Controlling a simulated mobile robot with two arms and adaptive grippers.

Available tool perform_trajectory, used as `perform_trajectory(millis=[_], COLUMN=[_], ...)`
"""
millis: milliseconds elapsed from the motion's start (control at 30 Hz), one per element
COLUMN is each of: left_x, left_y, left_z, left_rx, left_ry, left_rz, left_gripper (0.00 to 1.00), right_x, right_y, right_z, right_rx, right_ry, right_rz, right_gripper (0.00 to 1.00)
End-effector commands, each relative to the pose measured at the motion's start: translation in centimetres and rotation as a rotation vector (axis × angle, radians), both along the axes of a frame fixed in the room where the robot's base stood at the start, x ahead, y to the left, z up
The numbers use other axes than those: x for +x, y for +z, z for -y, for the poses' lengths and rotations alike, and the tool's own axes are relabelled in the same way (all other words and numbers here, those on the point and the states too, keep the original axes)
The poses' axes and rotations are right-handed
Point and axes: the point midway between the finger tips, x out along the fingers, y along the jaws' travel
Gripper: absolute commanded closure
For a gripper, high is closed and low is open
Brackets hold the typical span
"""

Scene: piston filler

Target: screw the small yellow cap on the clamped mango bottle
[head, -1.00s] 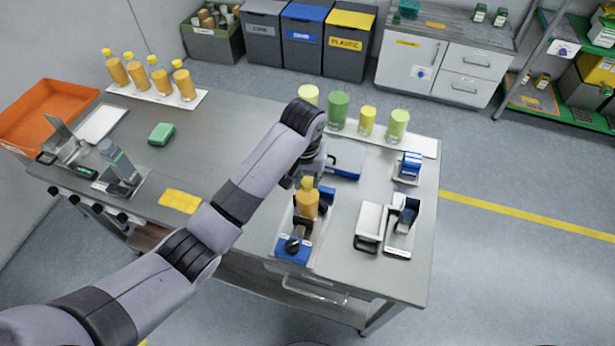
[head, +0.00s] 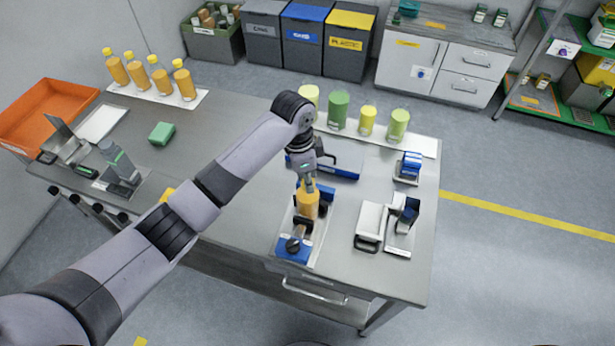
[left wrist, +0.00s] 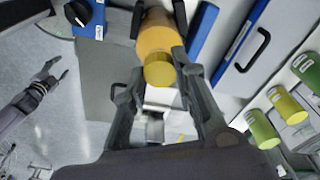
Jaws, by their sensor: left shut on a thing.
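The orange mango bottle (head: 308,203) stands upright in the blue-and-grey clamp (head: 295,247) near the table's front right. My left gripper (head: 309,184) is directly above it, pointing down, with its fingers at the bottle's top. In the left wrist view, the yellow cap (left wrist: 159,70) sits between the fingertips of my left gripper (left wrist: 160,66), in line with the orange bottle (left wrist: 157,35). The gripper is shut on the cap. I cannot tell whether the cap's thread is engaged. My right gripper (left wrist: 50,72) shows at the left of the wrist view, open and empty, away from the bottle.
A blue case (head: 340,163) lies behind the clamp. Green and yellow containers (head: 367,121) stand on a white strip at the back. A white device (head: 370,225) is to the right. Capped orange bottles (head: 160,80) stand at the back left.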

Motion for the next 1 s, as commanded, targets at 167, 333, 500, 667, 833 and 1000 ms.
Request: perform_trajectory(millis=[167,333,500,667,833,1000], left_x=[0.04,0.03,0.01,-0.01,-0.01,-0.03], left_y=[0.07,0.08,0.06,0.04,0.01,0.01], left_z=[0.05,0.08,0.07,0.05,0.03,0.02], left_rx=[-0.001,-0.002,-0.001,-0.001,0.000,0.000], left_ry=[-0.051,-0.050,-0.048,-0.046,-0.045,-0.045], left_rz=[0.003,0.003,0.002,0.002,0.001,0.001], left_gripper=[1.00,0.71,0.60,0.52,0.52,0.52], right_x=[0.00,-0.01,-0.01,0.00,0.00,-0.01], right_y=[0.00,0.00,0.00,0.00,0.00,0.00], right_z=[0.01,0.01,0.01,0.01,0.01,0.01], right_rx=[0.000,0.000,0.000,0.000,0.000,0.000], right_ry=[0.000,0.000,0.000,0.000,0.000,0.000], right_rz=[0.000,0.000,0.000,0.000,0.000,0.000], right_gripper=[0.49,0.49,0.49,0.49,0.49,0.49])
